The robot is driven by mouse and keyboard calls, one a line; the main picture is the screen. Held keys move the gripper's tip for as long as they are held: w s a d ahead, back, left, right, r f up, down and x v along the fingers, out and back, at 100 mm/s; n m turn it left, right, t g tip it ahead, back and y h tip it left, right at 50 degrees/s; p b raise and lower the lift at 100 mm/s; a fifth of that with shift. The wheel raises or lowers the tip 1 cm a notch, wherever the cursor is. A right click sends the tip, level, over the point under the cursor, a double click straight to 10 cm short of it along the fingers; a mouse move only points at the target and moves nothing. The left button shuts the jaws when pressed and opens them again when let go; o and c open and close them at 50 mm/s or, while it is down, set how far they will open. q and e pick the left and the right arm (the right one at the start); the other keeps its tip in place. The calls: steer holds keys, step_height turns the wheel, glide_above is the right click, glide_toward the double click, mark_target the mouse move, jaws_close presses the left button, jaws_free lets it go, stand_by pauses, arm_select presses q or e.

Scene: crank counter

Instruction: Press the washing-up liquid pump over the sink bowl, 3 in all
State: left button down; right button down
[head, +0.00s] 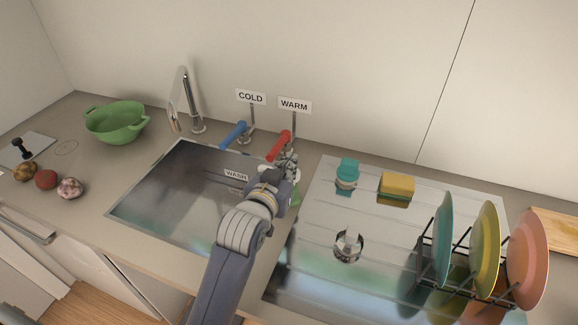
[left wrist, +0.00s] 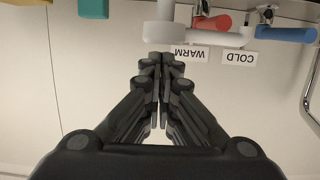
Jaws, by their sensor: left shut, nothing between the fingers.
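My left gripper (head: 290,158) is shut and empty at the right side of the sink bowl (head: 160,203). In the left wrist view, which is upside down, its closed fingertips (left wrist: 163,60) are at the white pump head (left wrist: 158,34). The pump's white spout (left wrist: 215,38) points to picture right. I cannot tell whether fingertips and pump touch. In the head view, only a green sliver (head: 297,195), probably the bottle, shows behind my gripper; the pump top is hidden there. A WASH label (head: 236,174) shows in the bowl. My right gripper is not in view.
A blue lever (head: 233,134) and red lever (head: 278,146) stand behind the bowl, near the tap (head: 188,100). The drainer at right holds a teal item (head: 347,173), a sponge (head: 396,187) and a plate rack (head: 465,270). A green colander (head: 117,122) stands at left.

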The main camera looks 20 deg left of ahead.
arm_select(q)
steer(key=shift+w+f, duration=0.1)
steer(key=shift+f, duration=0.05)
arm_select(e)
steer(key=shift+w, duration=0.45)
